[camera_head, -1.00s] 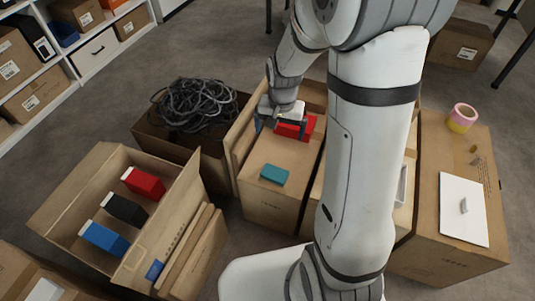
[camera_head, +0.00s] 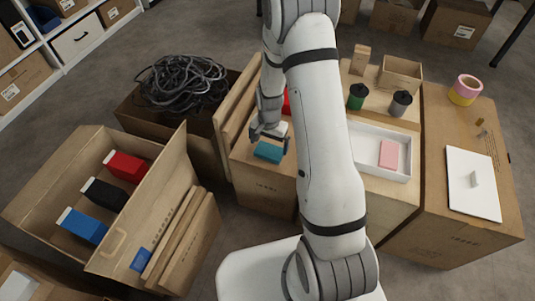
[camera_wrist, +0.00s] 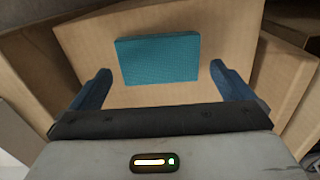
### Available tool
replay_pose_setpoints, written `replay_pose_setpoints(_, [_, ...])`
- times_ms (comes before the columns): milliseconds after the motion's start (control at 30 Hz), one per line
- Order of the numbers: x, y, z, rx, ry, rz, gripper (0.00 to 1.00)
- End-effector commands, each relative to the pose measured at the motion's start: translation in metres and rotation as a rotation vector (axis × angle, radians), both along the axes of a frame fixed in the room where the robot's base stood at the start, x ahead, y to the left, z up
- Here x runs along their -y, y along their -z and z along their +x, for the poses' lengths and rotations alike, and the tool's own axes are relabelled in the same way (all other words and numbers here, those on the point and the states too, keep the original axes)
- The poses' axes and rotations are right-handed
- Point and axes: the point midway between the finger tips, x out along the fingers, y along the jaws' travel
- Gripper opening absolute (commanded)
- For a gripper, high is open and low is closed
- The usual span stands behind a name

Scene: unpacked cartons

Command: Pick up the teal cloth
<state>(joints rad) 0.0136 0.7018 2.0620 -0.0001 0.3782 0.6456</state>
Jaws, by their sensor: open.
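The teal cloth (camera_head: 268,152) is a small flat folded rectangle lying on top of a closed carton (camera_head: 262,176). In the wrist view the cloth (camera_wrist: 158,60) lies ahead of my gripper, centred between the fingers in the picture. My gripper (camera_head: 268,136) is over the same carton, close to the cloth. In the wrist view my gripper (camera_wrist: 160,84) has its two blue fingers wide apart with nothing between them. I cannot tell the exact height of the fingers above the carton top.
An open carton (camera_head: 32,172) at left holds red, black and blue boxes. Behind it, a carton (camera_head: 135,113) holds dark cables.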

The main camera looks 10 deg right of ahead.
Motion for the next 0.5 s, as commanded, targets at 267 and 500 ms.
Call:
replay_pose_setpoints(267, [0.002, 0.030, 0.002, 0.001, 0.001, 0.000, 1.00])
replay_pose_setpoints(500, [0.002, 0.029, 0.001, 0.001, 0.001, 0.000, 0.92])
